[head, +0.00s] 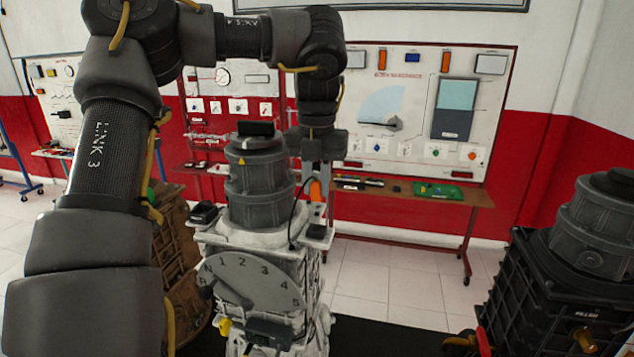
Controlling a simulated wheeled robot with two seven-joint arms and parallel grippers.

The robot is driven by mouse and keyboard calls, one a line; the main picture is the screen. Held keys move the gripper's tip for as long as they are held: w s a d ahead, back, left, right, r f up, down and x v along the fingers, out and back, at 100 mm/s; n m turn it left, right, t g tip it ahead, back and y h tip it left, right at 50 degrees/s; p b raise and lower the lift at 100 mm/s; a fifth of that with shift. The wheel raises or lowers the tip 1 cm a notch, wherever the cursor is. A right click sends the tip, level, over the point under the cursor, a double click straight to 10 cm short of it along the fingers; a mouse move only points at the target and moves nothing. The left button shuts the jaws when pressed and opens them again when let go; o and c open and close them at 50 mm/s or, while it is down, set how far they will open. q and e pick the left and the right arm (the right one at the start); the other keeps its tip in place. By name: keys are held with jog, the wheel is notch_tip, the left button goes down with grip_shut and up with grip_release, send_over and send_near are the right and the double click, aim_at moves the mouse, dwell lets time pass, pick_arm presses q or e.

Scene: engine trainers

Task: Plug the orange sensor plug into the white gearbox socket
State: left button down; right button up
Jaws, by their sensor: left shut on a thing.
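The white gearbox (270,262) stands in the middle of the head view, with a grey ribbed cylindrical unit on top and a numbered grey dial on its front. My left arm comes in from the left, arches over the gearbox and hangs down at its right side. My left gripper (317,178) points down and is shut on the orange sensor plug (315,190), beside the upper right edge of the gearbox. A black cable runs down near the plug. I cannot make out which part is the socket. My right gripper is out of view.
A dark gearbox (560,290) with a grey cylinder stands at the right. A brown casting (178,240) stands behind my left arm. Display boards and a low wooden bench (420,197) line the red and white wall.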

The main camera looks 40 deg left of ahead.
aim_at(317, 200)
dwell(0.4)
pick_arm(q)
notch_tip(317, 200, down, 4)
jog(key=b, duration=0.3)
jog(key=shift+r, duration=0.25)
notch_tip(317, 200, down, 2)
jog(key=b, duration=0.2)
jog(key=shift+f+b, duration=0.2)
jog(key=shift+b, duration=0.2)
dwell(0.6)
jog(key=shift+r+p, duration=0.1)
jog(key=shift+p, duration=0.5)
dwell(0.7)
jog(key=shift+f+b, duration=0.5)
jog(key=shift+f, duration=0.2)
dwell(0.3)
jog(key=c, duration=1.2)
grip_release()
jog(key=shift+r, duration=0.1)
